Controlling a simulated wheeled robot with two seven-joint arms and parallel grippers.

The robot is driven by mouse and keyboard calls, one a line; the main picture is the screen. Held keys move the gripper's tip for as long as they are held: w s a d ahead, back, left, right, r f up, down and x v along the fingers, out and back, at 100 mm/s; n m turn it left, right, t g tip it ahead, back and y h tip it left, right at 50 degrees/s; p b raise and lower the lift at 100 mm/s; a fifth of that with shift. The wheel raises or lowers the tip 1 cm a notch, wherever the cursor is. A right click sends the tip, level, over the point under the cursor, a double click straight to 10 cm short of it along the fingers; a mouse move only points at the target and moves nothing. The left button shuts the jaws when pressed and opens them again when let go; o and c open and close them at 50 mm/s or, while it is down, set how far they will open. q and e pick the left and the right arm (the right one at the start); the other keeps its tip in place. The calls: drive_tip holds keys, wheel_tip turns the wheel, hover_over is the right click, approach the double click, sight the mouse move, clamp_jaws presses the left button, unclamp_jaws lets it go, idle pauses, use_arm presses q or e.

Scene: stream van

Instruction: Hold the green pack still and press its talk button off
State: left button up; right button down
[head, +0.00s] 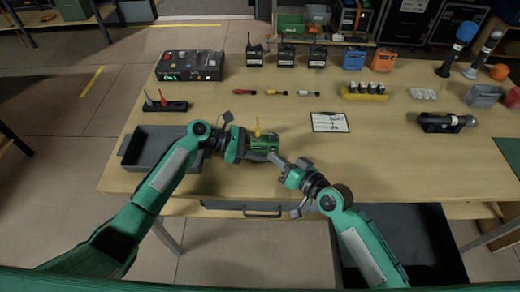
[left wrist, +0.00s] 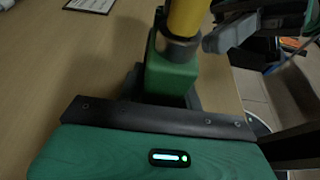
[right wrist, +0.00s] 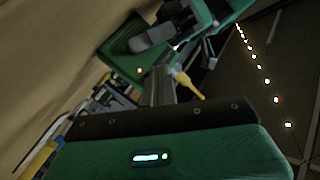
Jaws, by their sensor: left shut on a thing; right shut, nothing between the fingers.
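The green pack (head: 264,144) with its yellow antenna (head: 257,127) is above the near part of the table. My left gripper (head: 246,146) is shut on it from the left. In the left wrist view the pack (left wrist: 172,75) sits between the fingers, the antenna (left wrist: 185,18) rising from it. My right gripper (head: 274,158) is shut and empty, its tips close to the pack's right side. In the right wrist view the fingers (right wrist: 159,85) point at the green pack (right wrist: 125,62), where a small red light shows. I cannot tell whether they touch, and the talk button is not clear.
A grey open tray (head: 150,150) lies left of my left gripper. A clipboard (head: 329,122) lies just beyond the pack to the right. Colored markers (head: 275,93), a yellow battery holder (head: 364,92) and several black radios (head: 286,55) stand farther back. The table right of my right gripper is clear.

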drive_tip(key=shift+w, duration=0.4)
drive_tip(key=shift+w, duration=0.15)
idle(0.4)
drive_tip(key=shift+s, duration=0.65)
drive_tip(key=shift+s, duration=3)
use_arm(q)
drive_tip(key=o, duration=1.1)
